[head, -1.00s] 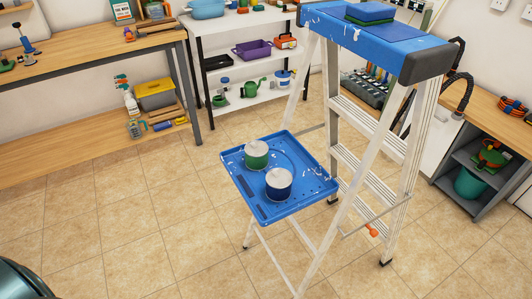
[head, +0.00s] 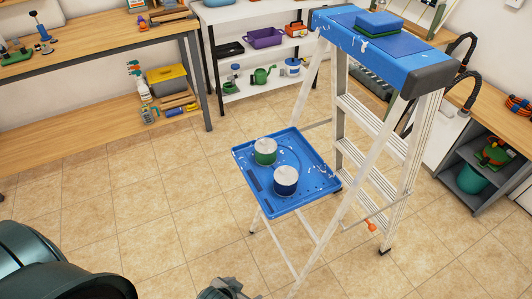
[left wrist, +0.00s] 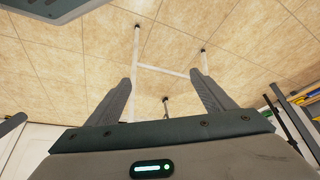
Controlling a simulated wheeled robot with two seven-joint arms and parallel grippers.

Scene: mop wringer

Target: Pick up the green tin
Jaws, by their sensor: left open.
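The green tin (head: 265,153) has a pale top and stands upright on the blue tray (head: 270,205) of the stepladder, in the head view. A dark blue tin (head: 286,183) with a pale top stands just in front of it, to the right. My left gripper (left wrist: 164,76) is open and empty in the left wrist view, its fingers apart with floor and thin ladder legs beyond. In the head view part of it shows at the bottom edge, below and in front of the tray, apart from the tins. My right gripper is out of view.
The stepladder's blue top (head: 385,45) carries a blue and green block (head: 379,23), right of and above the tray. A white frame rail runs close to the tray's right side. A wooden workbench (head: 100,40) and a white shelf (head: 265,83) stand behind. Floor left of the ladder is clear.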

